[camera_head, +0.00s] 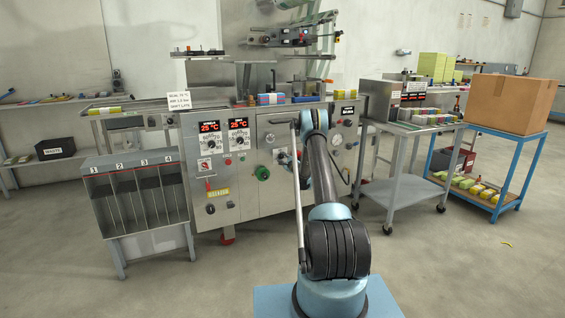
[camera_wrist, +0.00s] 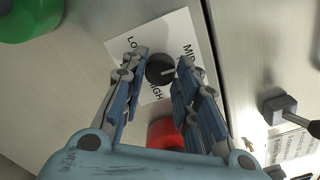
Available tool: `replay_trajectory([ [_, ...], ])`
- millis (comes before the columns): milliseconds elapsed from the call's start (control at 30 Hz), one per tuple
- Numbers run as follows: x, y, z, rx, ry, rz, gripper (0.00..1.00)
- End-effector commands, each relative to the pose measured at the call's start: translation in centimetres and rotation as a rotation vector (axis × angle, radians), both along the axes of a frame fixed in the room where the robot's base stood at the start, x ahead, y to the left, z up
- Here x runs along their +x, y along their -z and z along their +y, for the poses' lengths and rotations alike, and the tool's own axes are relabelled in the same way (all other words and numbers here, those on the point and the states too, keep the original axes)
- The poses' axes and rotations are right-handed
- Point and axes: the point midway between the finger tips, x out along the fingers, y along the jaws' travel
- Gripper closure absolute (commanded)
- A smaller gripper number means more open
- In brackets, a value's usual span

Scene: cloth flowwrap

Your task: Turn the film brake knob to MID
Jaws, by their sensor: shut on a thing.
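In the wrist view, the film brake knob (camera_wrist: 159,70) is a small round black knob with a pale pointer line. It sits on a white label plate (camera_wrist: 128,42) marked LOW, MID and HIGH. The pointer line points to the right in the picture, with MID at the upper right, LOW at the upper left and HIGH below. My gripper (camera_wrist: 163,63) has its two blue-grey fingers on either side of the knob, shut on it. In the head view, my arm reaches up to the machine front (camera_head: 231,155) and largely hides the gripper and knob.
In the wrist view, a red button (camera_wrist: 165,134) lies below the knob, a green knob (camera_wrist: 32,18) at the upper left and a dark lever (camera_wrist: 290,108) at the right. In the head view, a grey cart (camera_head: 402,165) stands right of the machine and a divided bin (camera_head: 137,190) left.

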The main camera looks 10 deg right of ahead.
Motion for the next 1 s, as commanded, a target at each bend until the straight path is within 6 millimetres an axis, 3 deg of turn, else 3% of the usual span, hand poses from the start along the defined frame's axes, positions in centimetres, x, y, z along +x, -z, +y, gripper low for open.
replay_trajectory([
  [767,-0.14,0.14,0.13,0.1,-0.003,0.033,0.96],
  [800,-0.14,0.14,0.13,0.1,-0.003,0.033,0.67],
  [867,-0.12,0.12,0.14,0.1,-0.003,0.033,0.54],
  [1000,-0.08,0.07,0.13,0.1,-0.003,0.033,0.51],
])
